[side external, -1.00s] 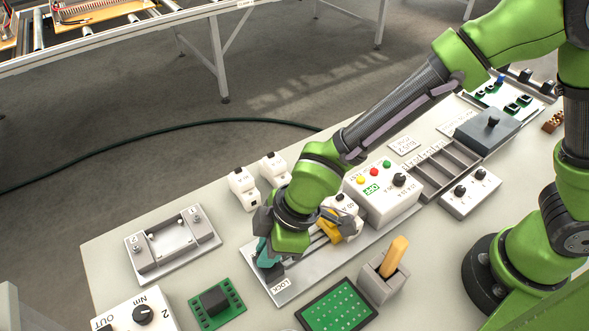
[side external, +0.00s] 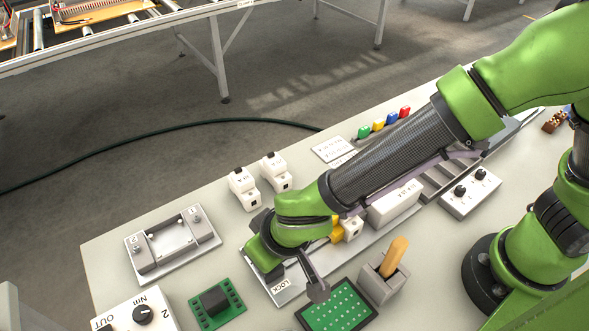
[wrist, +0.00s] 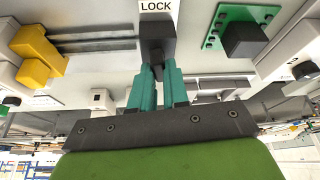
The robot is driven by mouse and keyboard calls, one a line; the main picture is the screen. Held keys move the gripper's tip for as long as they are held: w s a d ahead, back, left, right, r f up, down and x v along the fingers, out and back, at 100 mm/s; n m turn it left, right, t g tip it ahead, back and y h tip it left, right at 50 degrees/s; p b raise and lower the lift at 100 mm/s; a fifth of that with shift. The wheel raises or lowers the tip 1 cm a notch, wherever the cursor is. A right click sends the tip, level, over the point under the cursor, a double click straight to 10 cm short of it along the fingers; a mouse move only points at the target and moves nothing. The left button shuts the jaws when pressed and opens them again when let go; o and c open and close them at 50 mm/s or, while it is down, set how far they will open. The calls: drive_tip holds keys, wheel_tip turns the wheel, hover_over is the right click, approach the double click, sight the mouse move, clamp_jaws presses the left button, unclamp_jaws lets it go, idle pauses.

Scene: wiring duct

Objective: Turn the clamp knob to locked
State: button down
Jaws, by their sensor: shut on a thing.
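The clamp knob (wrist: 157,42) is a dark grey block near the LOCK label (wrist: 156,6) in the wrist view. The teal fingers of my gripper (wrist: 153,80) are close together on it, shut on the knob. In the side view the LOCK label (side external: 281,286) shows at the front end of the light metal plate (side external: 294,292). My wrist and hand cover the knob and fingertips there. Whether the knob points exactly at the label is hard to tell.
A yellow block (wrist: 38,58) with two dark rails sits left of the knob in the wrist view. A green circuit board (side external: 217,304) and an orange-handled lever (side external: 393,257) stand near the plate. White breakers (side external: 243,189) are behind it.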

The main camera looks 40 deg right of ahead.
drive_tip(key=shift+m+h, duration=0.4)
drive_tip(key=shift+m, duration=0.7)
drive_tip(key=c, duration=1.1)
unclamp_jaws()
drive_tip(key=v, duration=1.7)
drive_tip(key=shift+a, duration=0.1)
